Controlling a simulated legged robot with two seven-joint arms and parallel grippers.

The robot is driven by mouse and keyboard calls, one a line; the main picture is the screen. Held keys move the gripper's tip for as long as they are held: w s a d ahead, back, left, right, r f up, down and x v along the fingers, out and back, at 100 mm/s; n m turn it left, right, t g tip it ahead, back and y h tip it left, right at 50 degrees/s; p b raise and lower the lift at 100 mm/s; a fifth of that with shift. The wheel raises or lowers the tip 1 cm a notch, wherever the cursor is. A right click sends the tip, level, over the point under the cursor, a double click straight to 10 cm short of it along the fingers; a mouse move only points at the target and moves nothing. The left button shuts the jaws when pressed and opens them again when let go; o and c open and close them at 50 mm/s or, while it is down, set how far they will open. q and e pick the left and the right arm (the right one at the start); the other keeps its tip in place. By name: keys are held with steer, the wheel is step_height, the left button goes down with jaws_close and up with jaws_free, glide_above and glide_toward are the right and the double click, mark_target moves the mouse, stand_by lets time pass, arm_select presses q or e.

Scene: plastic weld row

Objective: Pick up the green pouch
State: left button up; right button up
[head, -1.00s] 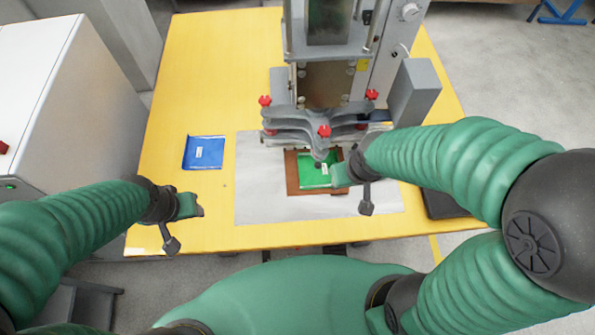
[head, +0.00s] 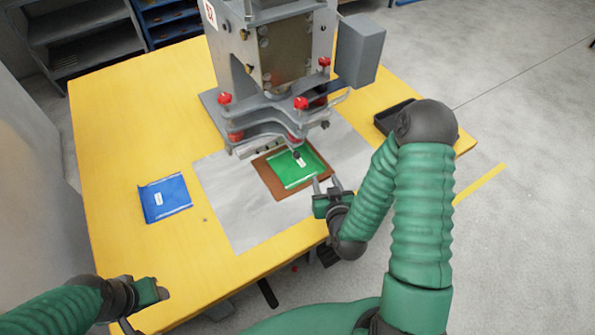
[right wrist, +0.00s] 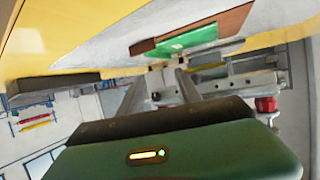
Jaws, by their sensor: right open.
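The green pouch (head: 297,174) lies flat on a brown board (head: 263,177) under the front of the press. It has a small white label. The pouch also shows in the right wrist view (right wrist: 190,40), beyond the fingertips. My right gripper (head: 326,181) is open and empty, just off the near right edge of the pouch and board. Its two fingers (right wrist: 168,70) stand apart in the right wrist view. My left gripper (head: 158,290) is at the lower left, away from the pouch; its jaw opening is unclear.
The grey press (head: 282,60) with red knobs (head: 301,103) overhangs the far edge of the board. A blue pouch (head: 165,198) lies on the yellow table (head: 115,130) at left. A dark tray (head: 385,122) sits at the right edge. A grey sheet (head: 235,215) lies under the board.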

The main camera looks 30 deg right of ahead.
mark_target(319, 159)
steer(key=b+x, duration=0.2)
steer(key=x, duration=0.1)
steer(key=shift+w+f, duration=0.25)
steer(key=shift+w, duration=0.05)
steer(key=x, duration=0.6)
steer(key=d+x, duration=0.1)
steer(key=x, duration=0.2)
steer(key=shift+d+f, duration=0.15)
steer(key=shift+f, duration=0.15)
steer(key=shift+w+f, duration=0.1)
steer(key=shift+w, duration=0.2)
arm_select(q)
steer(key=x, duration=0.2)
steer(key=s+x, duration=0.1)
steer(key=x, duration=0.1)
steer(key=shift+d, duration=0.1)
arm_select(e)
steer(key=shift+d, duration=0.1)
jaws_close()
